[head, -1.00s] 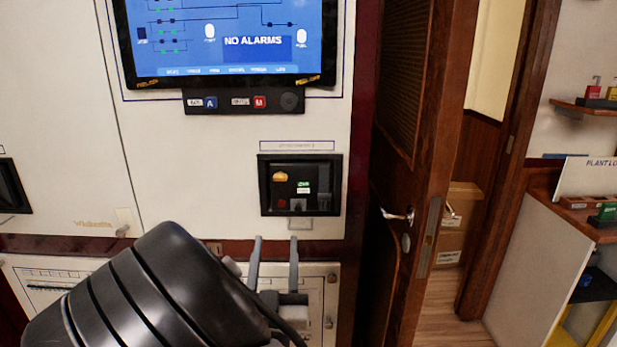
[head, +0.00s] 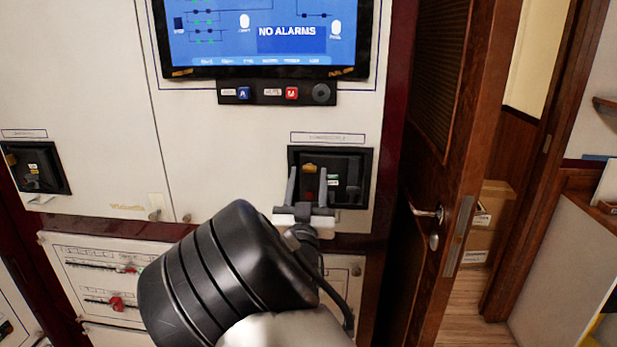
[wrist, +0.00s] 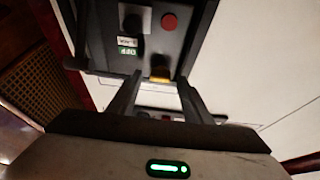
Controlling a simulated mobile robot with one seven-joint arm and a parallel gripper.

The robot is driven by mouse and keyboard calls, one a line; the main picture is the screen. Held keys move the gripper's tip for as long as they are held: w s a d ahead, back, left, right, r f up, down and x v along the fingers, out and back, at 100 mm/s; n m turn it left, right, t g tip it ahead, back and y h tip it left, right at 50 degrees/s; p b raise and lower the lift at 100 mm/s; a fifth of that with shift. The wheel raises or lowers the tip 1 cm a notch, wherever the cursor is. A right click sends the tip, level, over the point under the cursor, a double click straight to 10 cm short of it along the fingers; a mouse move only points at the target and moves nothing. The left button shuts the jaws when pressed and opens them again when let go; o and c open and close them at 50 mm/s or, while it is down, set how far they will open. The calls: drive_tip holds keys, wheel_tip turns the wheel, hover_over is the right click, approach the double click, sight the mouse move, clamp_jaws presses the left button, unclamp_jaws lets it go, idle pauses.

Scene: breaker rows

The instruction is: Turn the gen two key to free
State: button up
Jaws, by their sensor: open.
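A black recessed panel (head: 364,165) sits in the white cabinet below the screen; the small label (head: 327,138) above it seems to end in 2. In the wrist view, the panel holds a dark knob or key on a pale plate (wrist: 134,19), a red button (wrist: 170,21), a green-lit display (wrist: 127,48) and a yellow part (wrist: 160,76). The key's setting is too small to read. My gripper (head: 308,172) is open and empty, its fingers in front of the panel's left part. In the wrist view my gripper (wrist: 159,82) has its fingertips near the yellow part, apart from the key.
A similar black panel (head: 38,168) is at the far left. A screen (head: 270,35) reading NO ALARMS hangs above, with a button strip (head: 275,93) under it. An open wooden door (head: 445,150) stands close at right. Breaker rows (head: 110,285) lie below left.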

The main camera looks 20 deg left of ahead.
drive_tip(key=shift+w+a+r, duration=0.1)
drive_tip(key=shift+w+r, duration=0.05)
drive_tip(key=shift+w, duration=0.25)
drive_tip(key=shift+c, duration=0.4)
drive_tip(key=c, duration=1)
